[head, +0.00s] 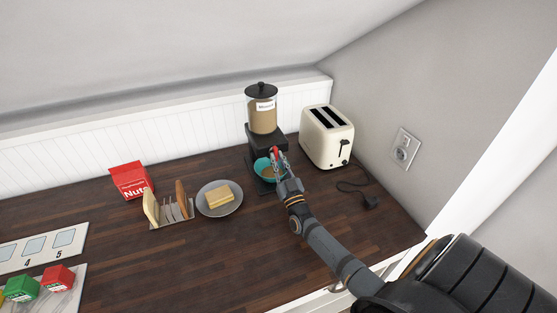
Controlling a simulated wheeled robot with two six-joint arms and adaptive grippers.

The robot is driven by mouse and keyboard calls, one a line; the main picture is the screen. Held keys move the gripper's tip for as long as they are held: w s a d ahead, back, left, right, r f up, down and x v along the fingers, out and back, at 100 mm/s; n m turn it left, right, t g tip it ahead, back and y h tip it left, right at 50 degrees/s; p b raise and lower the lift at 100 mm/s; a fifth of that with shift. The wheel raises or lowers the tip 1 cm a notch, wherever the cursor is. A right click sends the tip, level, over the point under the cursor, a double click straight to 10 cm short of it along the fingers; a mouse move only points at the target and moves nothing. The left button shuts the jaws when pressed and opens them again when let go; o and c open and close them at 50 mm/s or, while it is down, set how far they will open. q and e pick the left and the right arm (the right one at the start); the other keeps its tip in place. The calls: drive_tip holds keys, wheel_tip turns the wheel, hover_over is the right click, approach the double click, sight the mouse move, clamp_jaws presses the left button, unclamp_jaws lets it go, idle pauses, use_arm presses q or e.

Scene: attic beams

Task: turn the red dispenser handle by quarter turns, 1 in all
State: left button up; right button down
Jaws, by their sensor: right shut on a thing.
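The dispenser (263,112) stands at the back of the wooden counter, with a clear hopper of brown contents, a black lid and a dark base. Its red handle (275,151) shows as a small red piece at the front, between my right gripper's fingertips. My right gripper (278,160) is shut on the red handle, its arm reaching in from the lower right. A teal bowl (260,172) sits under the dispenser, partly hidden by the gripper, with some brown matter in it. The handle's exact angle is hard to tell. My left gripper is not in view.
A cream toaster (326,138) stands close right of the dispenser, its cord and plug (371,202) on the counter. Left are a grey plate (232,209) with bread, a toast rack (157,222) and a red Nuts bag (131,181). The front middle counter is clear.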

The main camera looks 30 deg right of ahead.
drive_tip(key=shift+m, duration=0.5)
drive_tip(key=c, duration=1.4)
unclamp_jaws()
drive_tip(key=shift+o, duration=0.2)
drive_tip(key=s+a, duration=0.3)
drive_tip(key=s, duration=0.9)
drive_tip(key=shift+s+f, duration=0.25)
drive_tip(key=shift+s, duration=0.1)
